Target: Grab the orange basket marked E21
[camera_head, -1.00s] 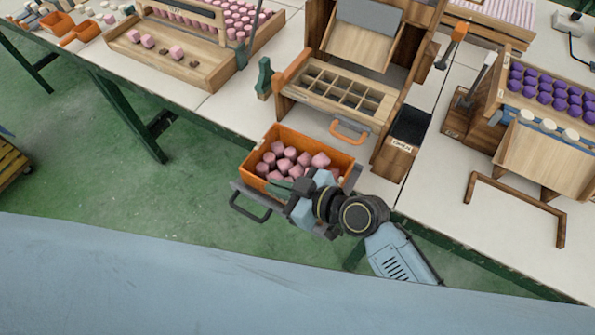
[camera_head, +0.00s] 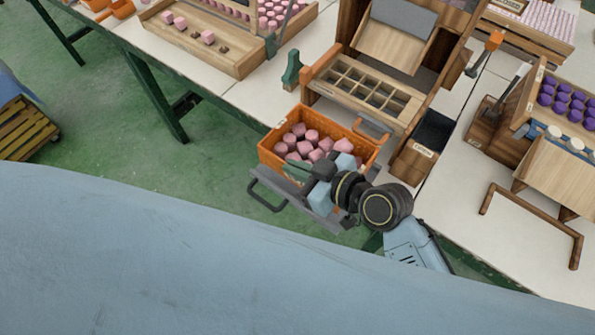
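An orange basket (camera_head: 275,160) full of pink pieces (camera_head: 305,144) is at the near edge of the table, above a grey tray-like support with a black handle (camera_head: 265,197). I cannot read an E21 mark on it. My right gripper (camera_head: 303,174) is at the basket's near rim, with a dark finger over the pink pieces. The wrist hides the near right part of the basket and the other finger, so I cannot tell whether it grips the rim. My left gripper is not in view.
A wooden compartment rack (camera_head: 365,88) with an orange handle stands just behind the basket. A dark-topped bin (camera_head: 415,160) is to its right. Green floor (camera_head: 200,180) is free at left.

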